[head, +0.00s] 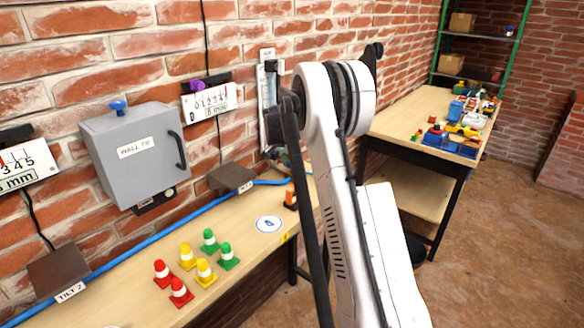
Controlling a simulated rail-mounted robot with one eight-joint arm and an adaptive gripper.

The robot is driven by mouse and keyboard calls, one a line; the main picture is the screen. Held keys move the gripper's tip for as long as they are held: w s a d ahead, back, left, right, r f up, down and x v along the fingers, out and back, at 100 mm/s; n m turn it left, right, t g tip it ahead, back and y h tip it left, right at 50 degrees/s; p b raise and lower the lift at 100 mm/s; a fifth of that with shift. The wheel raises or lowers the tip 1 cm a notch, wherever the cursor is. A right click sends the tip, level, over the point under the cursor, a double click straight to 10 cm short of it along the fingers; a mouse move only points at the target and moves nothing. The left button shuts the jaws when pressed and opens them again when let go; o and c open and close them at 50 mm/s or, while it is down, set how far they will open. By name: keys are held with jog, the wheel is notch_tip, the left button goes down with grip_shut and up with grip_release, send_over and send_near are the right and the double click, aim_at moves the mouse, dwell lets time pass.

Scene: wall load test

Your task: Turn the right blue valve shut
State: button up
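No part that I can clearly make out as the right blue valve shows in the head view. A blue knob (118,106) sits on top of a grey wall box (135,150) labelled "WALL TIP"; I cannot tell whether it is a valve. A blue pipe (190,214) runs along the wall just above the bench, and my arm hides the stretch at its right. My white and black arm stands folded in the middle of the picture. I cannot make out my gripper, so its place and state are hidden.
Several red, yellow and green cones (205,272) stand on the wooden bench (130,308), near a round white marker (269,224). Dark brackets (231,177) and gauges (208,100) line the brick wall. A second table (400,112) with toys stands at the right, with open floor before it.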

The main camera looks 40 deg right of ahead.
jog(key=shift+m, duration=0.6)
jog(key=o, duration=1.2)
jog(key=shift+c, duration=0.2)
jog(key=shift+r, duration=0.1)
jog(key=v, duration=1.1)
jog(key=shift+w+a+r, duration=0.15)
jog(key=shift+a+r, duration=0.05)
jog(key=shift+r, duration=0.2)
